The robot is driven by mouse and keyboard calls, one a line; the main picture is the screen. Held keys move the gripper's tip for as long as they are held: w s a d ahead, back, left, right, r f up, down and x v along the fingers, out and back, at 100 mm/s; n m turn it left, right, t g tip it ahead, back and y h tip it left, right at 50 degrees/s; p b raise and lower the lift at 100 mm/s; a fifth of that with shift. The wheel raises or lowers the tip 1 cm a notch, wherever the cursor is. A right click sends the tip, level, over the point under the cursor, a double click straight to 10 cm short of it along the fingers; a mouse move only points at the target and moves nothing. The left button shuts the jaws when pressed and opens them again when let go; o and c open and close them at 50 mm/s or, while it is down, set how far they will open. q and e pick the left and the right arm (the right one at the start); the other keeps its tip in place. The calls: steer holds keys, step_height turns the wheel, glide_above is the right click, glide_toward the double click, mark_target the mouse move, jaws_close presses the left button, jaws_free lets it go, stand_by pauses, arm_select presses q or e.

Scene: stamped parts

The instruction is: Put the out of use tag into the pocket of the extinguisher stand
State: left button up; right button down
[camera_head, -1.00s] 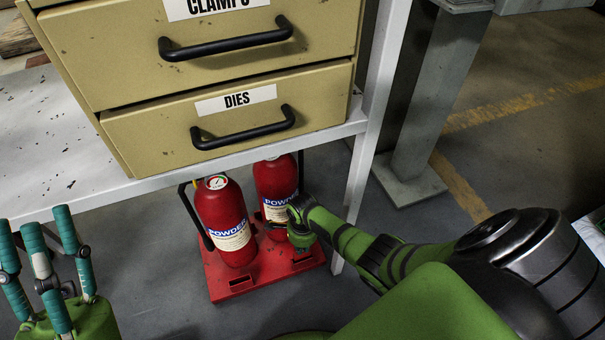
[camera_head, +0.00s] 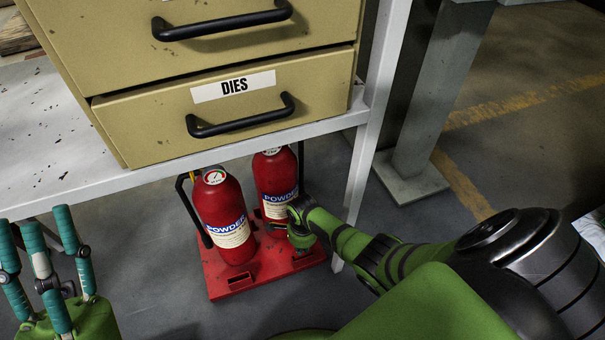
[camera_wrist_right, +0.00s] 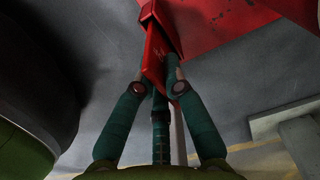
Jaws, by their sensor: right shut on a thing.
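The red extinguisher stand (camera_head: 222,284) is on the floor under the shelf, with slots along its front edge. My right gripper (camera_head: 302,245) points down at the stand's right front part, in front of the right extinguisher. In the right wrist view its teal fingers (camera_wrist_right: 165,82) are shut on a flat red tag (camera_wrist_right: 155,55) with faint marks. The tag's far end meets a red, raised pocket-like part (camera_wrist_right: 160,14) of the stand; I cannot tell how far it is inside. The head view hides the tag. My left gripper (camera_head: 38,240) is at lower left, fingers spread and empty.
Two red powder extinguishers, left (camera_head: 222,205) and right (camera_head: 272,178), stand on the base. Above are a white shelf (camera_head: 60,165) and tan drawers (camera_head: 140,130). A white shelf leg (camera_head: 362,165) is close to my right arm.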

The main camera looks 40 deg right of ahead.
steer(key=shift+f+b, duration=1.2)
steer(key=shift+f, duration=0.35)
steer(key=c, duration=1.2)
jaws_free()
steer(key=shift+c, duration=0.2)
steer(key=shift+r, duration=0.15)
step_height(320, 180, up, 12)
